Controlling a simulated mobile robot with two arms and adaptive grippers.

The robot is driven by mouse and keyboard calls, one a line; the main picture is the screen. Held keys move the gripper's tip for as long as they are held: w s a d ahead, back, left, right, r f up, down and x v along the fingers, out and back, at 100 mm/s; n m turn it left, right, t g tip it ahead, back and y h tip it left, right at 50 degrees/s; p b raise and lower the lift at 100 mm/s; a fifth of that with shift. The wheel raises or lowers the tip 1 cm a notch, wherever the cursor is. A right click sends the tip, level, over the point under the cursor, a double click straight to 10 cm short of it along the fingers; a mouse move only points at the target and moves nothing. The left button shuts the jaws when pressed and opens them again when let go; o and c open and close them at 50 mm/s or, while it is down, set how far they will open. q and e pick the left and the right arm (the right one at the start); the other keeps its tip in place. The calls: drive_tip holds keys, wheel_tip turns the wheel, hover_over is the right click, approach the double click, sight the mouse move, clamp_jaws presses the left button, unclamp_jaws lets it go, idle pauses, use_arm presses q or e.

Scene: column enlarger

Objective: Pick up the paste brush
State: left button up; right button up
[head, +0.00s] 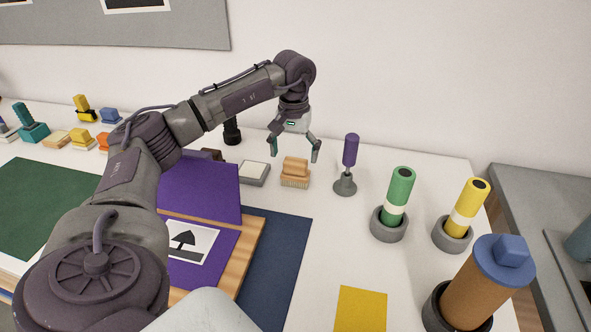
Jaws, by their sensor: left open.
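A small tan block brush (295,170), which looks like the paste brush, stands on the white table with a rounded top and a bristle-like lower part. My left gripper (295,152) points down with its fingers spread, one on each side above the brush's top. It is open and empty; whether a finger touches the brush I cannot tell. My right gripper is not in view.
A grey pad (254,173) lies close left of the brush, and a purple-handled tool in a grey stand (345,185) is close right. Green (402,187) and yellow (467,205) tubes stand in cups further right.

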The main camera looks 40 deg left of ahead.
sight(295, 161)
use_arm(q)
wheel_tip(295, 161, down, 4)
drive_tip(key=shift+w+r, duration=0.1)
drive_tip(key=shift+w, duration=0.05)
drive_tip(key=shift+d+r, duration=0.1)
drive_tip(key=c, duration=1.3)
drive_tip(key=shift+c, duration=0.2)
wheel_tip(295, 161, up, 10)
drive_tip(key=shift+b, duration=0.35)
drive_tip(key=o, duration=0.6)
drive_tip(key=c, duration=0.8)
